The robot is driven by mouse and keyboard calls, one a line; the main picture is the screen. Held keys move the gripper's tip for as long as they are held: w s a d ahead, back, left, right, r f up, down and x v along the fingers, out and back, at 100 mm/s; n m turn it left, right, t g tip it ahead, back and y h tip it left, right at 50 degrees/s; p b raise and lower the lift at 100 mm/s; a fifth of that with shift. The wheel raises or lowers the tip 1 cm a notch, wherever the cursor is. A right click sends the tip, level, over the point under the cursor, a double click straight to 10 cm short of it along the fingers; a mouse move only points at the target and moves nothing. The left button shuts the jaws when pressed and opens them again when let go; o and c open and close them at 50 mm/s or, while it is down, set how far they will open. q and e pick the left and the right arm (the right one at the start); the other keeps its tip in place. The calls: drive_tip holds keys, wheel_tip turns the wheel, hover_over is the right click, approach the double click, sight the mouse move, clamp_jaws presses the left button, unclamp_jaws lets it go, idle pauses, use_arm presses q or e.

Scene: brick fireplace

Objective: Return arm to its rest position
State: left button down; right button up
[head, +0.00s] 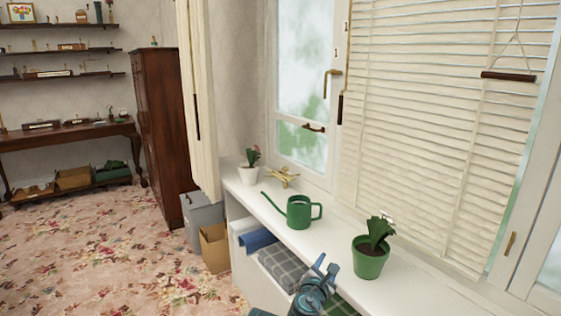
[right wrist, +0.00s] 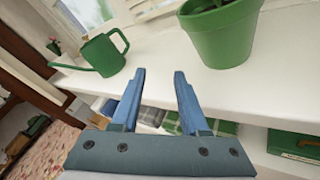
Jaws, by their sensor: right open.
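My right gripper (head: 325,271) is at the bottom of the head view, in front of the window sill's front edge. In the right wrist view its two blue fingers (right wrist: 160,92) stand apart with nothing between them. A green watering can (head: 299,212) stands upright on the sill, spout to the left; it also shows in the right wrist view (right wrist: 101,55). A green pot with a plant (head: 370,262) stands on the sill to the right of the gripper, apart from it. My left gripper is in neither view.
The white sill (head: 334,240) runs under the window. A white pot with a plant (head: 248,175) and a brass-coloured object (head: 284,178) stand at its far end. Folded cloths (head: 280,268) lie in the shelf below. Bins (head: 203,222) stand on the floor; the flowered carpet (head: 110,250) is open at left.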

drive_tip(key=s+a+m+g+y+p, duration=0.2)
drive_tip(key=s+m+g+p, duration=0.5)
drive_tip(key=s, duration=0.5)
drive_tip(key=s+a+r+m+g+y+p, duration=0.1)
drive_tip(key=s+a+m+g+y+p, duration=0.2)
drive_tip(key=s+m+p, duration=0.8)
drive_tip(key=a+m+g, duration=0.2)
drive_tip(key=m+g, duration=0.1)
drive_tip(key=g, duration=0.1)
drive_tip(key=shift+s+a+r+g, duration=0.15)
drive_tip(key=shift+s+r+g, duration=0.1)
drive_tip(key=shift+s+g, duration=0.15)
